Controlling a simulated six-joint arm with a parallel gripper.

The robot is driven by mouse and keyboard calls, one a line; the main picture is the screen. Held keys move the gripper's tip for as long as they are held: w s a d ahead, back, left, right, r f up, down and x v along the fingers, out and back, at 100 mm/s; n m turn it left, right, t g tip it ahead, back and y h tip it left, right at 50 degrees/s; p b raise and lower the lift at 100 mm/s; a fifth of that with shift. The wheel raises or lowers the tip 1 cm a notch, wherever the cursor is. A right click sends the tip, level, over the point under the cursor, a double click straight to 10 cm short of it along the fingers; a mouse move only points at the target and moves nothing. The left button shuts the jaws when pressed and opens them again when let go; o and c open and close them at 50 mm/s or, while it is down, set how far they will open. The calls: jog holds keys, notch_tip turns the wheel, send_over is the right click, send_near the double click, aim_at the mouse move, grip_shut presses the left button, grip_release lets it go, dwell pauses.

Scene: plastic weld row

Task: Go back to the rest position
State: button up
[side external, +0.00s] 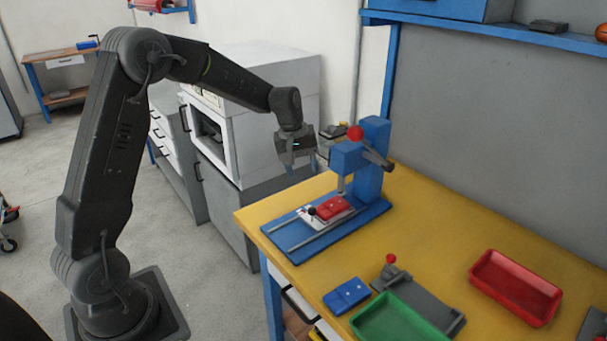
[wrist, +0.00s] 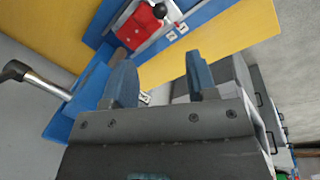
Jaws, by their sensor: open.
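My gripper (side external: 301,165) hangs in the air at the left of the blue press (side external: 370,170), beyond the table's edge in the side view. In the wrist view its two blue fingers (wrist: 160,80) stand apart with nothing between them. The press stands on the yellow table (side external: 440,225). A red part (side external: 333,207) sits in the light slide fixture on the press's blue base (side external: 300,250). The red part also shows at the top of the wrist view (wrist: 138,24), apart from the fingers.
A blue part (side external: 347,296), a green tray (side external: 395,322), a grey fixture with a red knob (side external: 425,300) and a red tray (side external: 515,288) are on the table's front and right. A white machine (side external: 250,110) on a grey cabinet stands behind my gripper. A blue shelf (side external: 480,30) hangs above.

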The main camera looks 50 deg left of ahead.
jog(key=s+d+r+m+t+y, duration=0.1)
jog(key=s+d+r+m, duration=0.4)
jog(key=s, duration=0.4)
jog(key=s+d+r+m+t, duration=0.1)
jog(key=s+d+r+m, duration=0.1)
jog(key=s+d+r, duration=0.5)
jog(key=s+d+m+t, duration=0.1)
jog(key=s+m, duration=0.3)
jog(key=s, duration=0.7)
jog(key=shift+d+f+t, duration=0.2)
jog(key=shift+f+t, duration=0.1)
jog(key=shift+t, duration=0.1)
